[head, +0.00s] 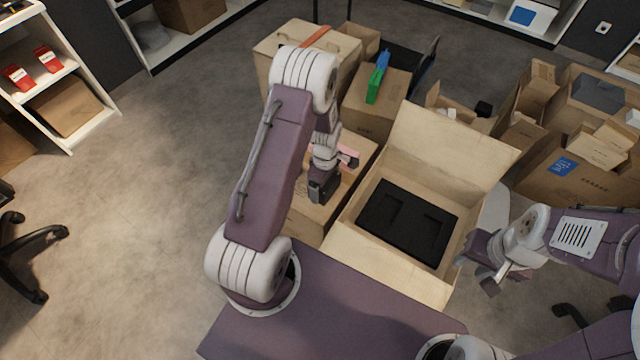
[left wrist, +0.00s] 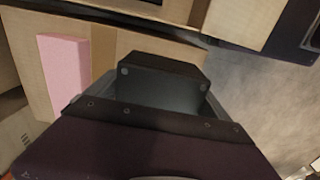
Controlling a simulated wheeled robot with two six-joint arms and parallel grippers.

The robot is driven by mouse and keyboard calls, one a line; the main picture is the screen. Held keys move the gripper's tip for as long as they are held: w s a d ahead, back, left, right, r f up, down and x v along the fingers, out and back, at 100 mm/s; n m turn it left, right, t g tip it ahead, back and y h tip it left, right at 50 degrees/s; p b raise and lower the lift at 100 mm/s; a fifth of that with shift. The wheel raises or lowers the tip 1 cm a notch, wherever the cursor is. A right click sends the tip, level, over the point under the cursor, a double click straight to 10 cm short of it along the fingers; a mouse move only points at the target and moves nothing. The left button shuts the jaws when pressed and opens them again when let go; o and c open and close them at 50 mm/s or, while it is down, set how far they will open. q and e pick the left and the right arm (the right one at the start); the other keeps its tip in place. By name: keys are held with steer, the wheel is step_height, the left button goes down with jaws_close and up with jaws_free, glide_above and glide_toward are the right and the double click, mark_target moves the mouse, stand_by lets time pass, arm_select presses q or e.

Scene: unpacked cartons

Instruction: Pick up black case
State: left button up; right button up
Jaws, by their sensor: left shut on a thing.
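A small black case (left wrist: 160,78) is between the jaws of my left gripper in the left wrist view, its near side partly hidden by the gripper. In the head view my left gripper (head: 326,176) is shut on this dark case (head: 323,190) above a closed carton (head: 308,222), left of the open carton. I cannot tell whether the case still touches the carton. My right gripper (head: 478,272) is at the right side of the open carton, its fingers apart and empty.
An open carton (head: 440,288) with a black insert (head: 405,222) stands right of my left gripper. A pink block (left wrist: 63,78) lies beside the case. A green and blue item (head: 376,80) lies on a carton behind.

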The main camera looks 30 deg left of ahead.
arm_select(q)
steer(key=s+d+r+p, duration=0.2)
steer(key=d+r, duration=0.4)
steer(key=d, duration=0.3)
steer(key=shift+d, duration=0.3)
steer(key=shift+s, duration=0.1)
